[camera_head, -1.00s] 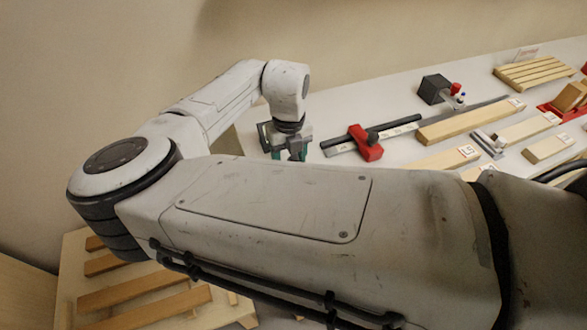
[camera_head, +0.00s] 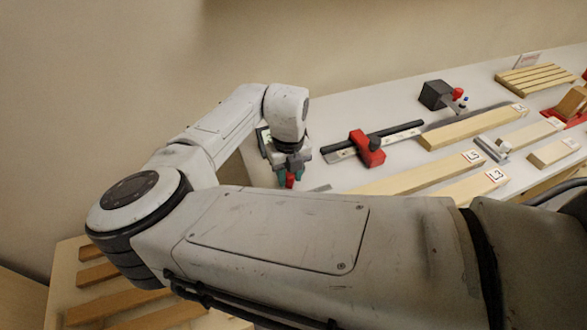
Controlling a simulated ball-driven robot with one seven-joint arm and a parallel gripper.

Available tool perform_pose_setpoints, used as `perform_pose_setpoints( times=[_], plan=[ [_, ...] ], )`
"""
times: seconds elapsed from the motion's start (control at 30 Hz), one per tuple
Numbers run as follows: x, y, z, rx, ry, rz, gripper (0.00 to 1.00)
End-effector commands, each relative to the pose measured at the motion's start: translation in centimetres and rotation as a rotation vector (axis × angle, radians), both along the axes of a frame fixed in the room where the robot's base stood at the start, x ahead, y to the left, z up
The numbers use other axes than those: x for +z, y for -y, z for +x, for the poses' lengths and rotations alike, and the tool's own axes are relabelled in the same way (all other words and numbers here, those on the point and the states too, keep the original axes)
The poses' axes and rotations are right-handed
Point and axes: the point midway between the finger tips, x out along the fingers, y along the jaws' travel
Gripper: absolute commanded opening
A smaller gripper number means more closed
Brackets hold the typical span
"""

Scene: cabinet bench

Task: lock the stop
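The stop is a red block (camera_head: 367,152) with a black knob (camera_head: 375,141), sitting across a flat ruled rail (camera_head: 340,155) with a black bar behind it on the bench. My gripper (camera_head: 290,179) points down left of the stop, apart from it, near the left end of the bench. Its teal fingertips stand on either side of a small red piece (camera_head: 290,181). I cannot tell whether they grip this piece or only stand around it. My arm hides the near part of the bench below the gripper.
Labelled wooden bars (camera_head: 466,129) lie right of the stop. A dark grey block with a red-tipped fitting (camera_head: 437,95) stands behind. A slatted wood stack (camera_head: 535,76) is at the back right. Bare bench top (camera_head: 345,110) shows behind the rail.

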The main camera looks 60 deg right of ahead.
Motion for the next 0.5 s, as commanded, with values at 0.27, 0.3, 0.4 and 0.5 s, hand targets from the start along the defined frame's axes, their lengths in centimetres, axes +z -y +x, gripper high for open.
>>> perform_pose_setpoints(
  times=[0.27,0.3,0.4,0.5],
  plan=[
    [0.01,0.01,-0.02,0.0,0.0,0.0,0.21],
    [0.02,0.04,-0.08,0.0,0.0,0.0,0.21],
    [0.04,0.21,-0.36,-0.001,-0.001,0.0,0.21],
    [0.06,0.46,-0.79,-0.002,-0.001,0.0,0.21]
  ],
)
